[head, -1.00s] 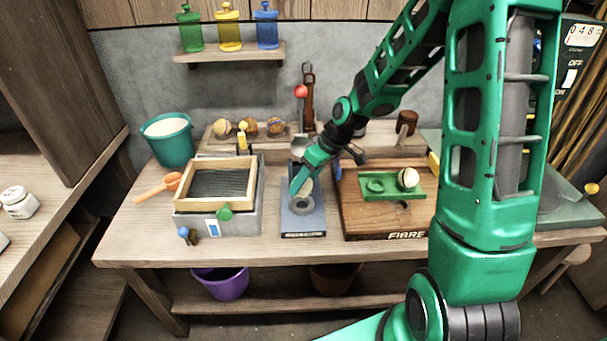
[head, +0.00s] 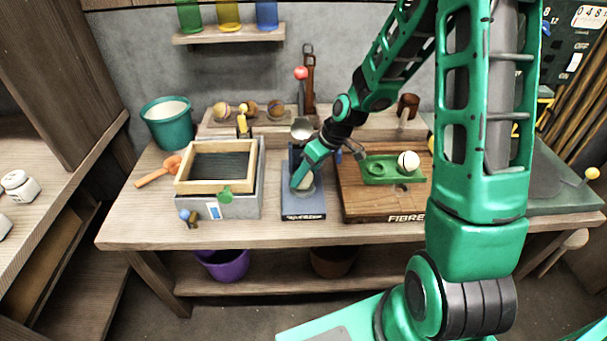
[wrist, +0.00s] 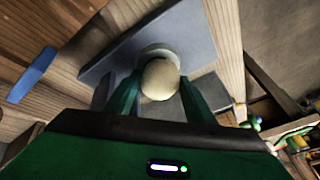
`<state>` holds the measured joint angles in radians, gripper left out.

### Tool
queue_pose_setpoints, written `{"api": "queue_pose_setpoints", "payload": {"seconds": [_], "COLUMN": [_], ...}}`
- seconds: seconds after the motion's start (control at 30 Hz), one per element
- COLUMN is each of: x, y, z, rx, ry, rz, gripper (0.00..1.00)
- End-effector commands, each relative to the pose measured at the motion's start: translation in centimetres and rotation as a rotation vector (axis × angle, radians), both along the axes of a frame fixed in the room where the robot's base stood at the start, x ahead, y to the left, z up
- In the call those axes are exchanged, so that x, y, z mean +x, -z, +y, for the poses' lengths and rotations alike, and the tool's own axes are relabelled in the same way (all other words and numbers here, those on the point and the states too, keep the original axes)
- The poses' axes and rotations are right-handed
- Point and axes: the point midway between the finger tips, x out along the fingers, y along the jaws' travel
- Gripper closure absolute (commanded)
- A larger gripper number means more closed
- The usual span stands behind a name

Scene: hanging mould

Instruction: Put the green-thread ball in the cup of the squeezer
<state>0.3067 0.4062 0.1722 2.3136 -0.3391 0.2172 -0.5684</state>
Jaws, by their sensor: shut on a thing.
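My gripper (head: 304,180) is shut on a pale cream ball (wrist: 160,78), which shows between the two fingers in the wrist view. No thread colour can be made out on its visible side. The squeezer (head: 303,208) has a blue base on the bench. Its round cup (wrist: 158,51) shows as a pale ring just beyond the ball in the wrist view. In the head view the ball is at the cup, largely covered by my gripper. I cannot tell whether the ball touches the cup's inside.
A wood-framed screen on a grey box (head: 240,205) stands left of the squeezer. To the right, a wooden board (head: 375,208) bears a green tray (head: 378,179) with another pale ball (head: 408,160). Several balls (head: 222,110) sit on the back ledge. A red-knobbed upright (head: 301,73) rises behind.

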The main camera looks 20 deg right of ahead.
Motion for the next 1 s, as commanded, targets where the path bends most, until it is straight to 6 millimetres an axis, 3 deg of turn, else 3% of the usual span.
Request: {"api": "queue_pose_setpoints", "payload": {"seconds": [0.23,0.27,0.33,0.73,1.0], "x": [-0.1,-0.1,-0.1,-0.2,-0.9], "y": [0.1,0.1,0.1,-0.4,-4.0], "z": [0.0,0.0,0.0,-0.3,-1.7], "rx": [0.000,0.000,0.000,0.000,-0.002], "ry": [0.000,0.000,0.000,0.001,0.003], "rz": [0.000,0.000,0.000,-0.001,-0.004], "gripper": [0.76,0.46,0.29,0.29,0.29]}}
